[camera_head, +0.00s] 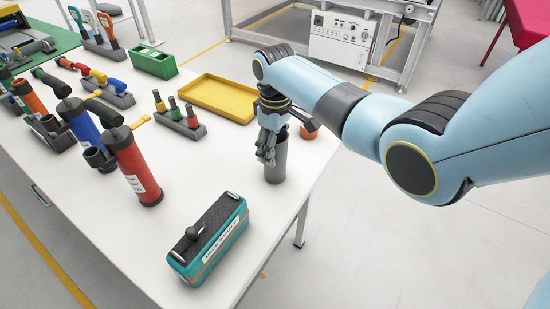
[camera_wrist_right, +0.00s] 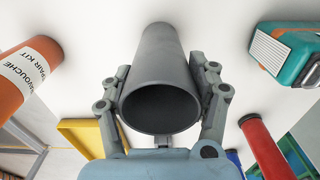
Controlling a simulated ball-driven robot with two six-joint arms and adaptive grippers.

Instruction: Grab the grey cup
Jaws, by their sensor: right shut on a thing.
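The grey cup (camera_head: 276,160) is a plain dark grey cylinder standing upright near the right edge of the white table. My right gripper (camera_head: 268,146) comes down on it from above in the head view and is shut on it. In the right wrist view the grey cup (camera_wrist_right: 160,75) lies between the two fingers of my right gripper (camera_wrist_right: 163,85), one finger on each side, with its open mouth facing the camera. My left gripper is not in view.
A teal box (camera_head: 209,238) stands in front and a red cylinder (camera_head: 135,172) to the left. A yellow tray (camera_head: 218,97) and an orange cylinder (camera_head: 309,131) are close by, the latter partly hidden behind my gripper. The white table (camera_head: 225,165) is bare left of the cup.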

